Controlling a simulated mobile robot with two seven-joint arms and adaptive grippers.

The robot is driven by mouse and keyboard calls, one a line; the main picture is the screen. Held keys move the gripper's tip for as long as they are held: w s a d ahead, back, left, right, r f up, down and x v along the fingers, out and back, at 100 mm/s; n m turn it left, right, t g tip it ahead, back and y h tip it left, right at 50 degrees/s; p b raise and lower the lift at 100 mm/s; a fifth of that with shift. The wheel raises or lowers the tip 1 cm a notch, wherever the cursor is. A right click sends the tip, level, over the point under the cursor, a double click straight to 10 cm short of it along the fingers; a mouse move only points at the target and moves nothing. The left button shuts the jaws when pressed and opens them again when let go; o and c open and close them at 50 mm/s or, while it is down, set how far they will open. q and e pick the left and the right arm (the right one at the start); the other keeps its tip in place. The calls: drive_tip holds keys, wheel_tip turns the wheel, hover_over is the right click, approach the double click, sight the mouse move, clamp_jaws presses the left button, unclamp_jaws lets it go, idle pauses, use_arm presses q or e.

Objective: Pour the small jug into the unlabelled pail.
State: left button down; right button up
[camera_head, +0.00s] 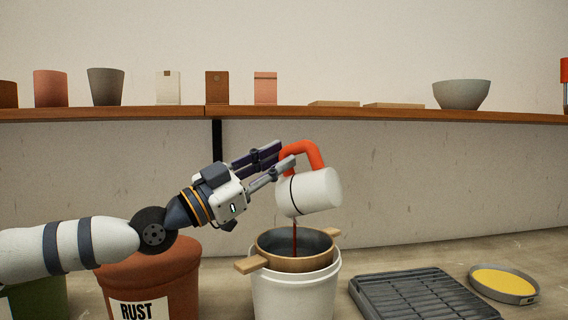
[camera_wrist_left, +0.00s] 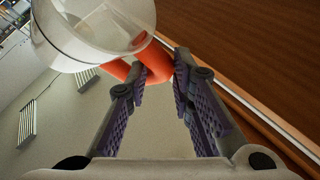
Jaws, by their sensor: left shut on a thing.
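The small jug (camera_head: 315,192) is white with an orange handle (camera_head: 305,150). My left gripper (camera_head: 284,160) is shut on that handle and holds the jug tilted above the unlabelled white pail (camera_head: 293,295). A thin dark red stream (camera_head: 295,236) falls from the jug. It drops into a round sieve or strainer (camera_head: 295,262) with a wooden rim and lugs, which rests on the pail's mouth. The pail's inside is hidden. In the left wrist view the jug (camera_wrist_left: 100,30) and its orange handle (camera_wrist_left: 150,65) show between my fingers. My right gripper is not in view.
A rust-red pail (camera_head: 150,278) labelled RUST stands left of the white pail, under my left arm. A green pail (camera_head: 40,298) is partly seen further left. A dark ribbed rack (camera_head: 420,295) and a dish of yellow (camera_head: 503,283) lie right. A wooden shelf (camera_head: 390,115) runs behind.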

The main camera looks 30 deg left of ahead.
use_arm(q)
drive_tip(key=shift+a+f+n, duration=0.1)
drive_tip(key=shift+a+n, duration=0.2)
drive_tip(key=shift+n, duration=0.1)
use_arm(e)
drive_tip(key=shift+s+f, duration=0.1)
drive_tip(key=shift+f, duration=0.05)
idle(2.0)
use_arm(q)
wheel_tip(320, 180, up, 3)
drive_tip(key=shift+p, duration=0.5)
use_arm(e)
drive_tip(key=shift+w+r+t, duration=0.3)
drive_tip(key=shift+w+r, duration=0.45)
